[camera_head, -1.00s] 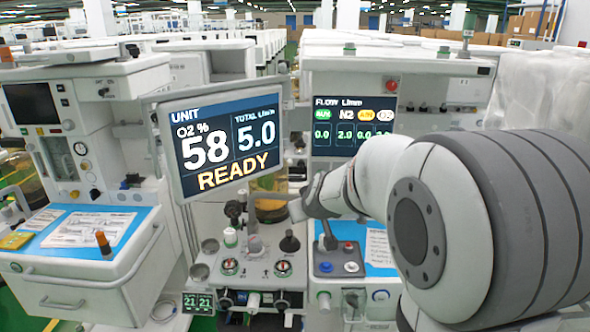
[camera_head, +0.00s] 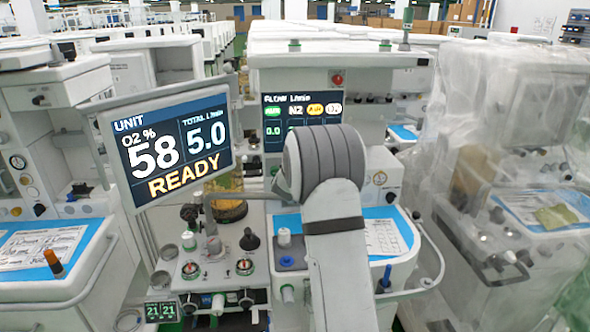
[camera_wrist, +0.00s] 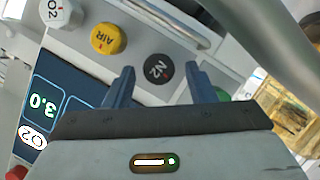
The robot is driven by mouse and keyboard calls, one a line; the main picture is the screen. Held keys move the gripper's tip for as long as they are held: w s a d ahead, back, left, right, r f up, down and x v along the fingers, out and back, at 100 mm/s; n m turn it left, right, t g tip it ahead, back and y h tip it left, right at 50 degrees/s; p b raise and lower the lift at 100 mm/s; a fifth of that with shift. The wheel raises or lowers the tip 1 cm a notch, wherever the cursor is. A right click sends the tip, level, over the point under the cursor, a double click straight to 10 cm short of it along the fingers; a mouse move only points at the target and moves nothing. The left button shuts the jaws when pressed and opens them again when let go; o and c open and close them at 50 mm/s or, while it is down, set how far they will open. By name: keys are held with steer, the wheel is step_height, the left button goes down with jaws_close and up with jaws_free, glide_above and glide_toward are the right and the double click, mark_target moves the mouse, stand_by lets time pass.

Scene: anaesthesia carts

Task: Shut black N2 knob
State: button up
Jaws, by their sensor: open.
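The black knob marked N2 (camera_wrist: 158,69) shows in the wrist view just ahead of my gripper (camera_wrist: 159,72). The fingers are open, one to each side of the knob in the picture. I cannot tell whether the fingertips reach around the knob or stop short of it. In the head view my arm hides the gripper, and I cannot make out the knob there. The flow screen (camera_head: 283,112), with an N2 column, is partly covered by my arm.
In the wrist view a yellow AIR knob (camera_wrist: 108,39) and a white O2 knob (camera_wrist: 56,12) sit in line with the black one. A green part (camera_wrist: 222,94) shows beside the right finger. A metal rail (camera_wrist: 170,22) runs close by. The READY monitor (camera_head: 172,145) stands left of my arm.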

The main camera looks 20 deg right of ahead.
steer(key=shift+w+d+f, duration=0.2)
steer(key=shift+w+d, duration=0.15)
steer(key=shift+w, duration=0.25)
steer(key=shift+c, duration=0.5)
